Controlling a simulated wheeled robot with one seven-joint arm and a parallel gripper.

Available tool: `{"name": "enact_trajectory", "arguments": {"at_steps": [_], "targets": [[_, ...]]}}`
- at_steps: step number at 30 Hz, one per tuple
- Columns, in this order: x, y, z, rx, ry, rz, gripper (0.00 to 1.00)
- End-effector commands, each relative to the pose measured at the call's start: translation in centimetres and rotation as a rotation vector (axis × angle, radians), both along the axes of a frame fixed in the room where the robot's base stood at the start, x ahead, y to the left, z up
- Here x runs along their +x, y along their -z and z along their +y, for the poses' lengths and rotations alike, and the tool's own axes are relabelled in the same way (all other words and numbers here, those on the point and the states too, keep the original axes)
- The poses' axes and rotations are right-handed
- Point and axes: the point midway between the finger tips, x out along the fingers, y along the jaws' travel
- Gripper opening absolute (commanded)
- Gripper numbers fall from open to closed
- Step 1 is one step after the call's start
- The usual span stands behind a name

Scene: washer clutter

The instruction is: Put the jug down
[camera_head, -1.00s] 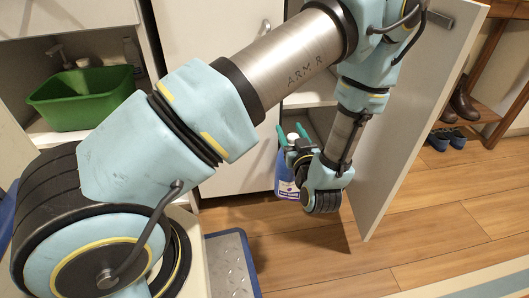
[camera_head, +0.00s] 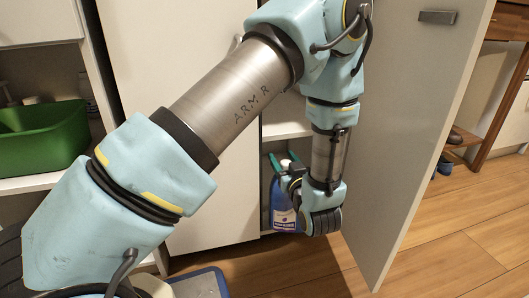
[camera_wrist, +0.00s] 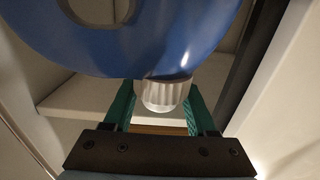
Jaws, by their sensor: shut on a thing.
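The blue jug (camera_head: 284,208), with a pale label and a white cap, hangs upright at the mouth of the open cabinet in the head view. My gripper (camera_head: 284,160) has its green fingers closed at the jug's top, by the cap. In the wrist view the jug's blue body and handle (camera_wrist: 165,50) fill the top, and the ribbed white cap (camera_wrist: 163,95) lies between the two fingers. Whether the jug's base touches anything cannot be told. My wrist covers part of the jug's right side.
The open cabinet door (camera_head: 415,130) stands close to the right of my forearm. A cabinet shelf (camera_head: 285,130) is behind my gripper. A closed white door (camera_head: 185,60) is to the left, then a green tub (camera_head: 40,140) on a shelf. Wooden floor (camera_head: 470,225) lies clear at right.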

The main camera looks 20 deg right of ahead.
Motion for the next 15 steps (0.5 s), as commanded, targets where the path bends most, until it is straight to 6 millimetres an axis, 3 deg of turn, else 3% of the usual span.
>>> {"name": "enact_trajectory", "arguments": {"at_steps": [9, 15], "targets": [[6.6, 0.1, -0.7, -0.007, -0.003, -0.007, 0.00], [8.7, -0.1, -1.1, -0.005, 0.001, -0.005, 0.00]]}}
